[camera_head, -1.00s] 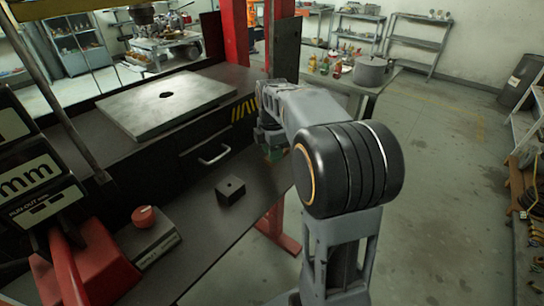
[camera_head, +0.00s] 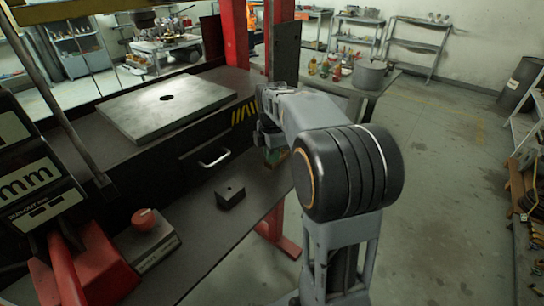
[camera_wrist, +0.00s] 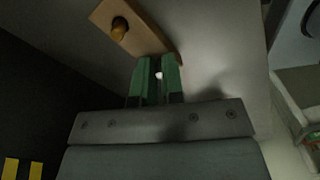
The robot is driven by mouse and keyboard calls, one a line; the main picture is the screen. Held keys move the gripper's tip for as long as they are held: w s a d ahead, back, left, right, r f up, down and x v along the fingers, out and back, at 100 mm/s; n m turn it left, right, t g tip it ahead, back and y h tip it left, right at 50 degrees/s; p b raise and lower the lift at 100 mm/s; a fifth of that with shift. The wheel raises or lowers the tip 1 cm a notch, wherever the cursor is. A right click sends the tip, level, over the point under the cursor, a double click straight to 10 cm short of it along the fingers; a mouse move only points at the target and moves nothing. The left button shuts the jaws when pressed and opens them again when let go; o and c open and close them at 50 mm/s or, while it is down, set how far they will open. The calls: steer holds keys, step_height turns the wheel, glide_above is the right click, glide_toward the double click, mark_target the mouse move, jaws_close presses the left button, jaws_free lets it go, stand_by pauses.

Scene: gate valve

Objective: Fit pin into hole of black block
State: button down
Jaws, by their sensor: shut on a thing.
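The black block (camera_head: 230,193) sits on the dark lower bench, with a small round hole in its top face. My gripper (camera_head: 274,155) is to the right of the block and apart from it, partly hidden by my arm. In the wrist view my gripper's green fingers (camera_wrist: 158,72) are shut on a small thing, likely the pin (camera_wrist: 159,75). Only a bright spot of it shows between them; the rest is hidden. A tan bar (camera_wrist: 145,38) with a round brass-coloured knob (camera_wrist: 120,28) lies beyond the fingertips; I cannot tell whether they touch.
A drawer handle (camera_head: 214,157) is behind the block. A box with a red knob (camera_head: 146,217) and a red device with a display (camera_head: 42,190) stand at left. A red post (camera_head: 235,35) rises behind.

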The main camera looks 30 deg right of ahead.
steer(key=shift+r, duration=0.5)
step_height(320, 180, up, 2)
steer(key=shift+r, duration=0.25)
steer(key=s+d+r+p, duration=0.2)
steer(key=s+d+r, duration=0.1)
steer(key=s+r, duration=0.3)
steer(key=s+d+r+p, duration=0.2)
steer(key=s+d+r, duration=0.1)
steer(key=s+r, duration=0.3)
steer(key=shift+s+r, duration=0.4)
steer(key=shift+r, duration=0.55)
